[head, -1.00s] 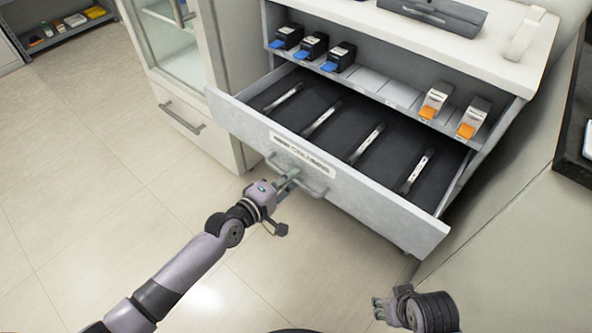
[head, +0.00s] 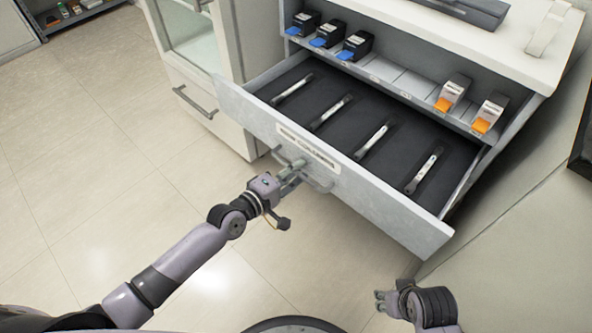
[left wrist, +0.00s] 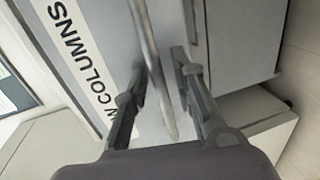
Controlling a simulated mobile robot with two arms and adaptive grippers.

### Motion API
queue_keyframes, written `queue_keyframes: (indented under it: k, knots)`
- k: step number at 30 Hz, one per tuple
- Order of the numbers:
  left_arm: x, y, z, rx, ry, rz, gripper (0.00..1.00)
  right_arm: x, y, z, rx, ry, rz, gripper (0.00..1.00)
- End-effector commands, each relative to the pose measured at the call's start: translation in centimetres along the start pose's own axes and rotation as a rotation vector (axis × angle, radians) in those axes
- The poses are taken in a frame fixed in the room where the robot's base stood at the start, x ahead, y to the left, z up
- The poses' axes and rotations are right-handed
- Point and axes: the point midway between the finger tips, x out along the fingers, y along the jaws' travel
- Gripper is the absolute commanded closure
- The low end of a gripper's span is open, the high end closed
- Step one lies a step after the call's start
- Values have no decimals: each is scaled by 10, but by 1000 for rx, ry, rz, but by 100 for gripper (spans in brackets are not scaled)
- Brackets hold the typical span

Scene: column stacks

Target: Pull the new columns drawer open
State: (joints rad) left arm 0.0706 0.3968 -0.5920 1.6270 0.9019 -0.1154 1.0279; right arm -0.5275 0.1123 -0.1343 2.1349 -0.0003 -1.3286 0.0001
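The new columns drawer (head: 350,190) is pulled well out of its cabinet, with its dark liner and several white column holders showing inside. Its front carries a label (head: 308,147), partly readable as "W COLUMNS" in the left wrist view (left wrist: 85,65), and a bar handle (head: 318,184). My left gripper (head: 294,172) is at the left part of the handle. In the left wrist view its fingers (left wrist: 160,75) stand on either side of the handle bar (left wrist: 154,60), apart, with small gaps beside the bar. My right gripper (head: 384,300) is low in the head view, away from the drawer; its fingers are too small to judge.
Above the drawer, a shelf holds black boxes with blue fronts (head: 328,34) and white boxes with orange fronts (head: 453,94). A neighbouring cabinet with a lower drawer (head: 205,108) stands left. Open tiled floor (head: 90,190) lies in front; a pale surface (head: 510,240) is at right.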

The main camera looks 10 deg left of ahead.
Motion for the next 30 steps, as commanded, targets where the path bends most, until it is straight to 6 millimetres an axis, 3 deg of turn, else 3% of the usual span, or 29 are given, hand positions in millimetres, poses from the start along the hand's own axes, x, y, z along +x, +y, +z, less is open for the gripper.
queue_keyframes:
  k: [13, 24, 30]
  knots:
    - [-8, -2, 0, 0, 1, -2, 70, 0, -1, 0, -1, 1, -2, 60]
    - [-82, -2, 0, 1, 0, -4, 70, 0, 0, 0, -1, 1, -1, 60]
    - [-111, -1, 0, 1, 0, -3, 70, 0, 0, 0, -1, 1, -1, 60]
